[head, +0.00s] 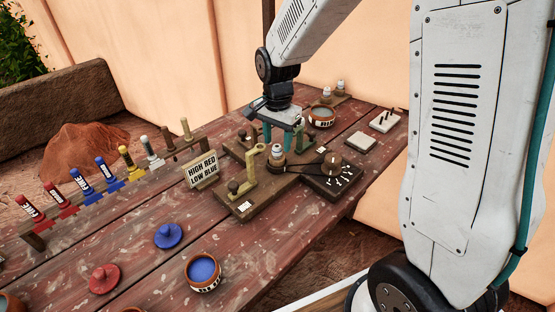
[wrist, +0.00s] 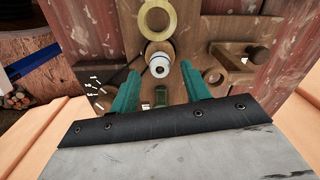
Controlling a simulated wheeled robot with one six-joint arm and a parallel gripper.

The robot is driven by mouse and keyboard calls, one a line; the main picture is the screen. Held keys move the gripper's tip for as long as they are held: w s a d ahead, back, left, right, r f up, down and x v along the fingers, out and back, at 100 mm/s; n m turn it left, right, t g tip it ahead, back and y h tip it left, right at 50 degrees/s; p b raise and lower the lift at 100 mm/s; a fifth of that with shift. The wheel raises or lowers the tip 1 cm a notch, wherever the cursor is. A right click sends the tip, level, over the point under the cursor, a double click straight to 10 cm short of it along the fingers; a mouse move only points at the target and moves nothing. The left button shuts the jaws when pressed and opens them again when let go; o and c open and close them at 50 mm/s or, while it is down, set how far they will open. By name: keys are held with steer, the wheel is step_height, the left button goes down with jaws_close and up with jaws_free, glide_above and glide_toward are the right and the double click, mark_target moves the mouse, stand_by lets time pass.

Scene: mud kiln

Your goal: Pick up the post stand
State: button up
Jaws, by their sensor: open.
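My gripper (head: 283,143) is open, its teal fingers pointing down over the wooden fixture board (head: 240,207) on the table. In the wrist view my gripper (wrist: 160,72) has its fingers apart, with a round white-and-dark post top (wrist: 160,66) seen between them; I cannot tell its depth or any contact. In the head view a short round post (head: 277,155) stands on the board just below the fingers. I cannot tell for certain which piece is the post stand. A pale yellow bracket (head: 248,180) stands to the left of the post.
A lettered sign (head: 201,170) stands to the left. A rack of coloured tubes (head: 103,170) runs along the far left edge. A bowl (head: 322,116) sits behind. A blue-filled pot (head: 203,272) and coloured lids are in front.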

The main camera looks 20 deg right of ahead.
mark_target(277, 147)
step_height(277, 147, down, 5)
steer(key=shift+a+r, duration=0.1)
steer(key=c, duration=0.5)
step_height(277, 147, up, 10)
steer(key=shift+r, duration=0.1)
stand_by(0.5)
